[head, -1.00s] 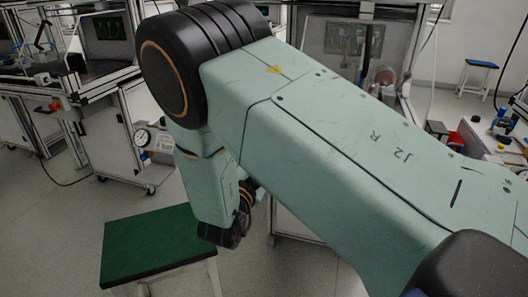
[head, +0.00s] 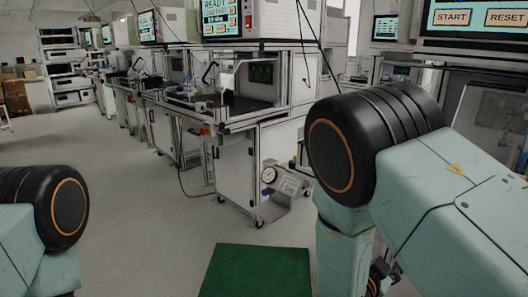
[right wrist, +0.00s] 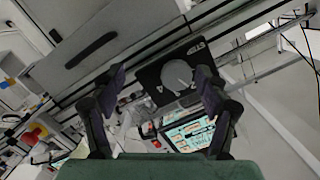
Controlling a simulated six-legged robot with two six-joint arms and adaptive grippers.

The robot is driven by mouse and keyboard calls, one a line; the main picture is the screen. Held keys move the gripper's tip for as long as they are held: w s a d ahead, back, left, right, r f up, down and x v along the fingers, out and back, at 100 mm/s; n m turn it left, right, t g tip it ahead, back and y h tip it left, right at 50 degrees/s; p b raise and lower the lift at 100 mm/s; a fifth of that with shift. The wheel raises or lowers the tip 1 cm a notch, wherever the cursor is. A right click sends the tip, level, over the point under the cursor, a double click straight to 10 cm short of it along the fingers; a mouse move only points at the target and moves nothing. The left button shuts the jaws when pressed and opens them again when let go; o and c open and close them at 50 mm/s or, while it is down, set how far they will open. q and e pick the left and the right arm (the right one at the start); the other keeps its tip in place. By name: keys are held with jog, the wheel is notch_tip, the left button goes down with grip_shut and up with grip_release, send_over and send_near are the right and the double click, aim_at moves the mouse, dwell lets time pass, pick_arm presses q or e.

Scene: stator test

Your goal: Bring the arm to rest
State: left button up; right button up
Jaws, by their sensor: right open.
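My right arm (head: 440,180) comes in from the right in the head view, its pale green upper link leading to a black, orange-ringed elbow joint. Its forearm hangs down from there. Only a small dark part of my right gripper (head: 378,280) shows at the bottom edge of the head view. In the right wrist view my right gripper (right wrist: 160,76) is open, its two fingers apart with nothing held between them. My left arm (head: 45,215) shows at the left edge of the head view. Its gripper is out of the picture.
More stations line the back. The floor at left centre is open.

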jog(key=s+a+f+n+g+y, duration=0.2)
jog(key=s+f+n+g+y, duration=0.45)
jog(key=s+f, duration=0.95)
jog(key=s+a+f+n+g+y, duration=0.2)
jog(key=s+f+n, duration=0.1)
jog(key=s, duration=0.6)
jog(key=s+a+f+n+g+y, duration=0.3)
jog(key=s+n, duration=0.2)
jog(key=s, duration=0.4)
jog(key=shift+s+a, duration=0.25)
jog(key=shift+a, duration=0.1)
